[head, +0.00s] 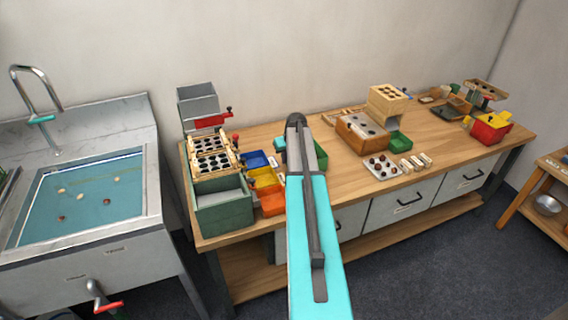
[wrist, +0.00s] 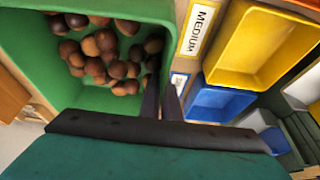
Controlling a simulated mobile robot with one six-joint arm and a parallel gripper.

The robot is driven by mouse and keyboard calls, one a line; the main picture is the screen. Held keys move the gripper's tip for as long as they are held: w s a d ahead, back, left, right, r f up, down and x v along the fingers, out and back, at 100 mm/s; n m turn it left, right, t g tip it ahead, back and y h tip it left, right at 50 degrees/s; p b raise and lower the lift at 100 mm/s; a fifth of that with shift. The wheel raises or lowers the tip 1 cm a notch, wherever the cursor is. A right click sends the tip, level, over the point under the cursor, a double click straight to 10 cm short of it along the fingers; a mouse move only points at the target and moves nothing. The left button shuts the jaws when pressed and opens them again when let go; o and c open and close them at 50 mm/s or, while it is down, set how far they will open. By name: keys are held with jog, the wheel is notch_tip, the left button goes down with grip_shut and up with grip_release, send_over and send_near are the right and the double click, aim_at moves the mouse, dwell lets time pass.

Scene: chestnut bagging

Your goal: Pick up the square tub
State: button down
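A green square-looking tub (wrist: 110,10) with several brown chestnuts (wrist: 105,60) in it fills the upper left of the wrist view. In the head view, a green tub (head: 320,154) shows in part on the bench, mostly hidden behind my arm. My gripper (wrist: 161,82) shows in the wrist view as two dark, narrow fingers close together at the tub's near right wall. I cannot tell whether they touch or clamp that wall. In the head view, my arm hides the fingers.
Right of the tub stand a "MEDIUM" label (wrist: 200,28), a yellow bin (wrist: 255,45) and a blue bin (wrist: 218,103). A wooden block (head: 362,132), a chestnut tray (head: 383,168) and a red-yellow box (head: 488,128) stand further right. A water-filled sink (head: 85,195) is at left.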

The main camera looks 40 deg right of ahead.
jog(key=shift+r, duration=0.55)
jog(key=shift+s+a+r, duration=0.1)
jog(key=shift+s+r, duration=0.05)
jog(key=shift+r, duration=0.1)
jog(key=s+a+b, duration=0.1)
jog(key=s+a, duration=0.1)
jog(key=s, duration=0.2)
jog(key=s+a+r+b, duration=0.1)
jog(key=s+a, duration=0.2)
jog(key=s, duration=0.2)
jog(key=s+a+b, duration=0.1)
jog(key=s+a, duration=0.1)
jog(key=s, duration=0.2)
jog(key=shift+s+a+r, duration=0.25)
jog(key=shift+a, duration=0.15)
